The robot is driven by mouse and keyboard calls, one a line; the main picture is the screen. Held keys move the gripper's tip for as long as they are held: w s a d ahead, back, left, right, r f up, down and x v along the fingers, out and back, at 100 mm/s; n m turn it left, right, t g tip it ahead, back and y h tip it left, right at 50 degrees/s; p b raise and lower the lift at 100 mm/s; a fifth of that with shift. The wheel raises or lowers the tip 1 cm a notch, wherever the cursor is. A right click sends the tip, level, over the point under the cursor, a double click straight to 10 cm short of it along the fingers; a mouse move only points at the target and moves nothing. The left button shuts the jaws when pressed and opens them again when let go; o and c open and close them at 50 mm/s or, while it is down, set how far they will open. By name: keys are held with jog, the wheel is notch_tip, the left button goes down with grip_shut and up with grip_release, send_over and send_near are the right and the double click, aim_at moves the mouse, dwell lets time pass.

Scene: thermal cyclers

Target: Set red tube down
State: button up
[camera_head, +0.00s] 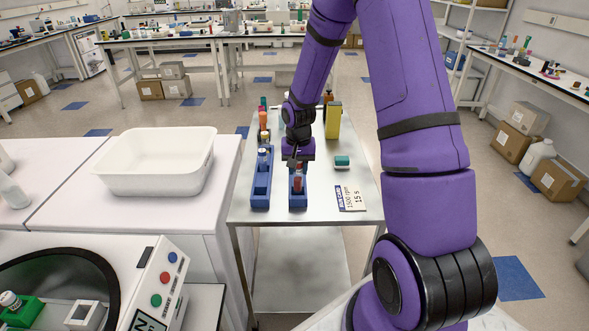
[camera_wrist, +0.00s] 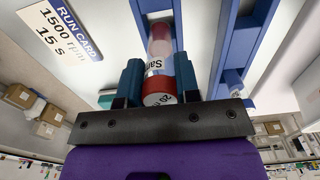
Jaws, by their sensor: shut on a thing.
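The red-capped tube (camera_head: 298,183) is upright at the smaller blue rack (camera_head: 298,201) on the metal cart. In the wrist view the red-capped tube (camera_wrist: 159,62) has a white label and sits between my two fingers. My gripper (camera_head: 298,165) is shut on it near the cap, directly above the rack. The tube's lower end lies between the rails of the blue rack (camera_wrist: 143,28).
A longer blue rack (camera_head: 261,193) with a tube stands just left. A run card (camera_head: 350,198) and a teal-topped block (camera_head: 342,161) lie to the right. A yellow box (camera_head: 333,121) stands behind. A white bin (camera_head: 155,176) and a device with coloured buttons (camera_head: 140,285) are at left.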

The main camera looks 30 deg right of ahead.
aim_at(298, 177)
jog(key=shift+s+f, duration=0.1)
jog(key=shift+f, duration=1.65)
jog(key=shift+f, duration=0.1)
jog(key=o, duration=0.9)
